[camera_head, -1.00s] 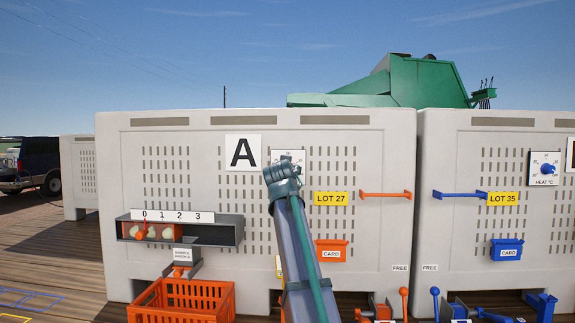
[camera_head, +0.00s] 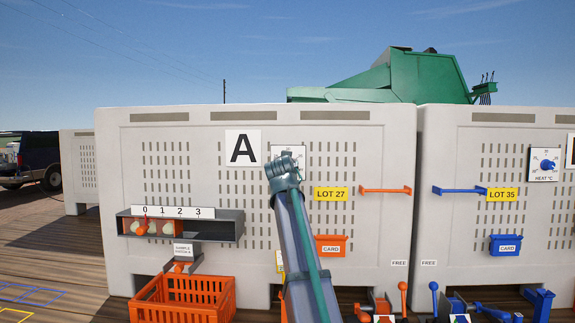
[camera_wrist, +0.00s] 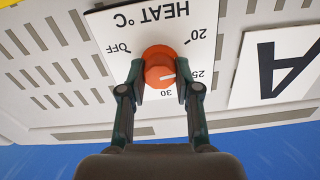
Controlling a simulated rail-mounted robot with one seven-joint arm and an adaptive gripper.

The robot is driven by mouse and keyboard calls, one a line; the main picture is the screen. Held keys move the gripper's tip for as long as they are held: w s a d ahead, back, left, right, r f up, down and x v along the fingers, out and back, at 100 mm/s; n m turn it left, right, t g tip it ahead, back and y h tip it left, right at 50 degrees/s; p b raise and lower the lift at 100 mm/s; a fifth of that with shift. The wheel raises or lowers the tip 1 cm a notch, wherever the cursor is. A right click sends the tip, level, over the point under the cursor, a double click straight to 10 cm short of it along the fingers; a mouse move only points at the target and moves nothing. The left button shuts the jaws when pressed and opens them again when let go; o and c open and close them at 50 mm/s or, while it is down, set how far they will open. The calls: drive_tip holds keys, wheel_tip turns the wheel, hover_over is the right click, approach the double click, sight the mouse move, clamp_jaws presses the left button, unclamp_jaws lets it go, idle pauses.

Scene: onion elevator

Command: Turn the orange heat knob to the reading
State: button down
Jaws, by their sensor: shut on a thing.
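The orange heat knob (camera_wrist: 158,62) sits on a white dial plate (camera_wrist: 110,25) that appears upside down in the wrist view. The plate reads HEAT °C, with OFF, 20, 25 and 30 around the knob. The white mark on the knob points to the side near 25. My gripper (camera_wrist: 160,74) is shut on the knob, one finger at each side.
A grey shelf (camera_head: 230,228) numbered 0 to 3 holds pale round pieces on the left. An orange crate (camera_head: 185,300) stands below. The LOT 27 sign (camera_head: 331,194), orange handle (camera_head: 385,190) and orange card holder (camera_head: 331,246) are right of my arm.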

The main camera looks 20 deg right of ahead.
drive_tip(key=n+b, duration=0.1)
drive_tip(key=n, duration=0.3)
drive_tip(key=shift+n, duration=0.3)
drive_tip(key=c, duration=0.8)
unclamp_jaws()
drive_tip(key=shift+a, duration=0.1)
drive_tip(key=v, duration=1.2)
